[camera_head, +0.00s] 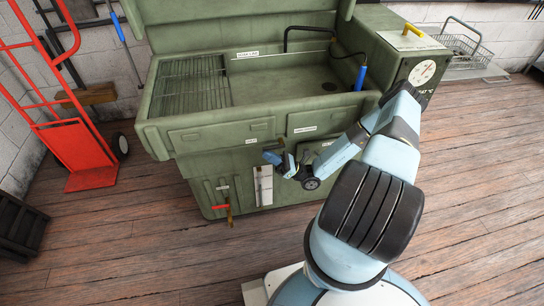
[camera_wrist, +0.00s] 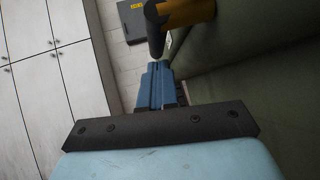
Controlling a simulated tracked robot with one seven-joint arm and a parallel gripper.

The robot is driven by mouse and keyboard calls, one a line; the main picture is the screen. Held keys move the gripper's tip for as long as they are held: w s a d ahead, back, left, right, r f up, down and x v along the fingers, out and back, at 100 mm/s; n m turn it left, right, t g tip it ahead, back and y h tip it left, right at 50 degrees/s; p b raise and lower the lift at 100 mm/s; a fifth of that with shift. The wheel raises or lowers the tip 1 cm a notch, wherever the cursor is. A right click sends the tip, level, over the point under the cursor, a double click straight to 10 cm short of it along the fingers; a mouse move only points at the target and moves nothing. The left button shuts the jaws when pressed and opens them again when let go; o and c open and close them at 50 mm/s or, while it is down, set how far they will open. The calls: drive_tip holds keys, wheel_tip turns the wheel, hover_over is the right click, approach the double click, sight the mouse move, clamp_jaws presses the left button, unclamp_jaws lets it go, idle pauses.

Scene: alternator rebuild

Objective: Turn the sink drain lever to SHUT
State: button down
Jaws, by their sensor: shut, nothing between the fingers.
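A dark lever-like part (camera_head: 281,143) sticks up at the front of the green sink unit (camera_head: 200,140), close to my gripper (camera_head: 269,157). In the wrist view a yellow bar with a dark, rounded end (camera_wrist: 156,28) lies just beyond my gripper (camera_wrist: 160,75). It looks like this same part; I cannot tell whether the fingers touch it. My fingers are together and empty. A red handle (camera_head: 220,207) on a valve sits lower on the unit's front. The labels are too small to read, so I cannot tell the lever's setting.
The basin holds a wire rack (camera_head: 190,85) and a blue-handled brush or tool (camera_head: 361,78). A box with a gauge (camera_head: 422,72) stands at the right. A red hand truck (camera_head: 75,150) stands at the left. The plank floor (camera_head: 130,260) before the unit's left side is clear.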

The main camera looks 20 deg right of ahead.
drive_tip(key=shift+f, duration=0.1)
wheel_tip(320, 180, down, 14)
drive_tip(key=s, duration=0.2)
drive_tip(key=shift+s, duration=0.35)
drive_tip(key=shift+s, duration=0.1)
idle(0.5)
